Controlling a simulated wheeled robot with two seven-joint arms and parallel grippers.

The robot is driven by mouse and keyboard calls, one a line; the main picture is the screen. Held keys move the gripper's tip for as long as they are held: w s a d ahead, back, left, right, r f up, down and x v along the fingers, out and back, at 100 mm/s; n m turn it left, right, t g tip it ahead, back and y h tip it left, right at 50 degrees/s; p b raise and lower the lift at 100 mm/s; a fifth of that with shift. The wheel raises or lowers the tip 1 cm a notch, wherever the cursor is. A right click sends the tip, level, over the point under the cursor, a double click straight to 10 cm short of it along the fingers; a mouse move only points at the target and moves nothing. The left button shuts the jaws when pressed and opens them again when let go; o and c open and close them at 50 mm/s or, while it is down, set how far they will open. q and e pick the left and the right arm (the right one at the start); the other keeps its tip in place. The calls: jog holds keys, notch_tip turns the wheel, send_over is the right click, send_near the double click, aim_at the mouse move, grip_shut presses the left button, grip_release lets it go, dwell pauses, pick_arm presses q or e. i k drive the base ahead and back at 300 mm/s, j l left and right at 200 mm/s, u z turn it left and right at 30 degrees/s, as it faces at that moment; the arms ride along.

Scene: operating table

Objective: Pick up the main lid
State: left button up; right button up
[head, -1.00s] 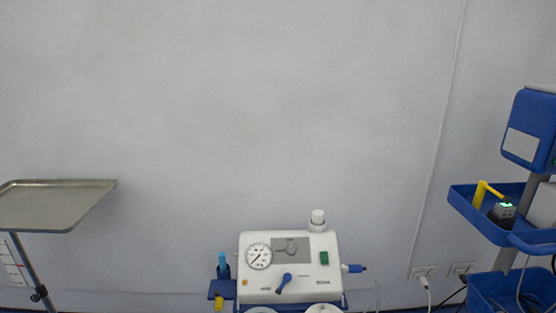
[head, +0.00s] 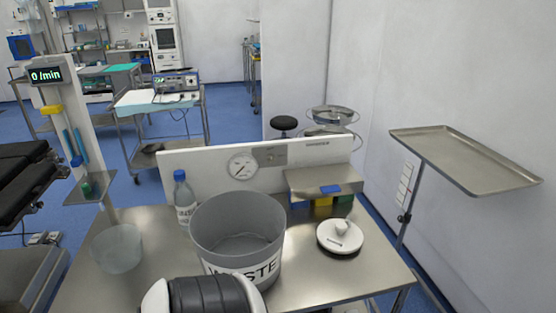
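A round white lid (head: 325,243) with a knob on top lies flat on the steel table (head: 300,285), to the right of a grey bin marked WASTE (head: 205,239). A dark rim shows under its edge. It is the only loose lid I can make out, and nothing touches it from above. Neither of my grippers can be made out in the head view. A white and black ribbed part at the bottom edge seems to be my own arm; it hides the lower front of the bin.
On the table stand a water bottle (head: 185,202), a translucent bowl (head: 118,250) and a steel box (head: 318,180) with coloured blocks below it. A white panel with a gauge (head: 242,168) runs along the back. A steel tray on a stand (head: 465,162) is at right.

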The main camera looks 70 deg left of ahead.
aim_at(338, 235)
jog(key=u, duration=1.65)
jog(key=z, duration=1.95)
jog(key=u, duration=1.9)
